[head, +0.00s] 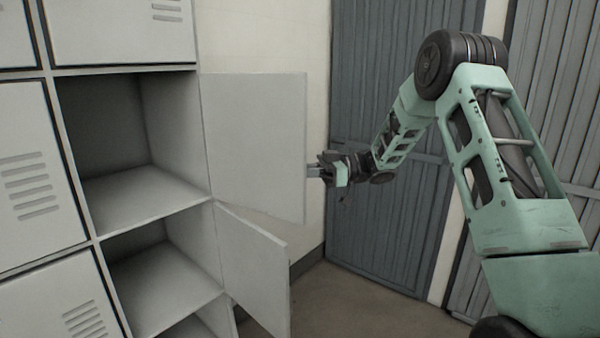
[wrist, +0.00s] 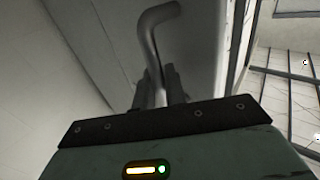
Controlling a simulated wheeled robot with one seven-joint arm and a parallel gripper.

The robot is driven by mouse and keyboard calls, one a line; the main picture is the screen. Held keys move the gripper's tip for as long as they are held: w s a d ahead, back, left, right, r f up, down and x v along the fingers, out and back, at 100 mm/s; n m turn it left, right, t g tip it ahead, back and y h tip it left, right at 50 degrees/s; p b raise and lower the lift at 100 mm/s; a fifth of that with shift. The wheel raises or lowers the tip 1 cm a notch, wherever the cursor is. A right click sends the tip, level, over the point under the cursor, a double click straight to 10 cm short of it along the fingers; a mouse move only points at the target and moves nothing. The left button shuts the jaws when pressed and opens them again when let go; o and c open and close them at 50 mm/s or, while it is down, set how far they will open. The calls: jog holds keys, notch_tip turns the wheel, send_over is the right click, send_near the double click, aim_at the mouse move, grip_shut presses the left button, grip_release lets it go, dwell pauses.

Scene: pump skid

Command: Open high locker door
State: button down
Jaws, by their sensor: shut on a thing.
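The upper open locker door (head: 255,145) is a pale grey panel hinged on the right side of its compartment. It stands swung wide open, and the empty upper compartment (head: 135,125) shows behind it. My gripper (head: 318,172) is at the door's outer edge, at the end of my green arm. In the wrist view my gripper's fingers (wrist: 160,88) are shut on a bent grey bar handle (wrist: 150,45), which is fixed to the pale door panel (wrist: 195,40). In the head view the handle is mostly hidden behind the door edge.
A lower locker door (head: 255,270) also stands open below, beside its empty compartment (head: 160,275). Shut vented locker doors (head: 35,170) lie to the left. Behind are a pale wall (head: 270,35) and a blue-grey ribbed door (head: 375,220). Some bare floor (head: 370,315) shows at the bottom.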

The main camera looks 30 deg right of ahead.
jog(key=shift+r, duration=0.15)
jog(key=c, duration=1.5)
grip_release()
jog(key=shift+a, duration=0.1)
jog(key=shift+c, duration=0.2)
jog(key=b+v, duration=0.6)
jog(key=v, duration=1.1)
jog(key=shift+d, duration=0.2)
